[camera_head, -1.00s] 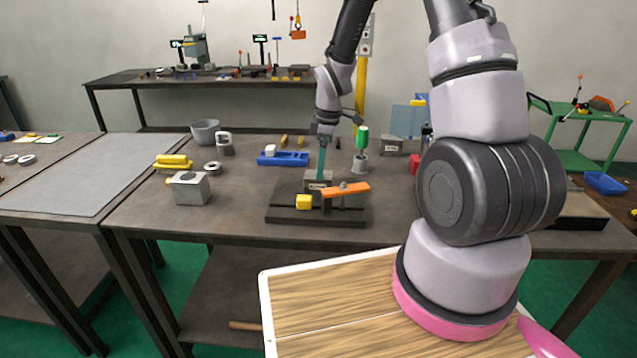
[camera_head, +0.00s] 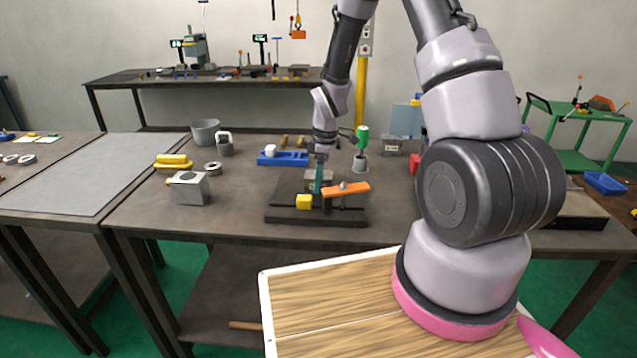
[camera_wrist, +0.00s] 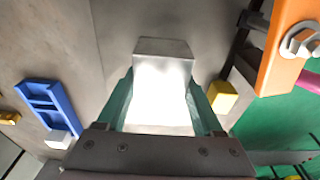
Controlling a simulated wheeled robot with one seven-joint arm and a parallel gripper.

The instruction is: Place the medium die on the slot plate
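A plain grey metal block, seemingly the medium die, stands by the dark fixture base. In the wrist view this block (camera_wrist: 163,48) fills the space between the fingers, its near face bright with glare. My gripper (camera_head: 319,188) is down at the block, and one teal finger covers part of it in the head view. In the wrist view my gripper (camera_wrist: 162,100) has a teal finger along each side of the block. I cannot tell whether they press on it. I cannot tell for sure which surface is the slot plate; the dark base plate (camera_head: 290,216) lies under and around the gripper.
An orange bar (camera_head: 350,188) and a yellow cube (camera_head: 304,202) are close in front of the gripper. A blue tray (camera_head: 290,158) lies behind to the left. A green-handled tool (camera_head: 361,145) stands behind to the right.

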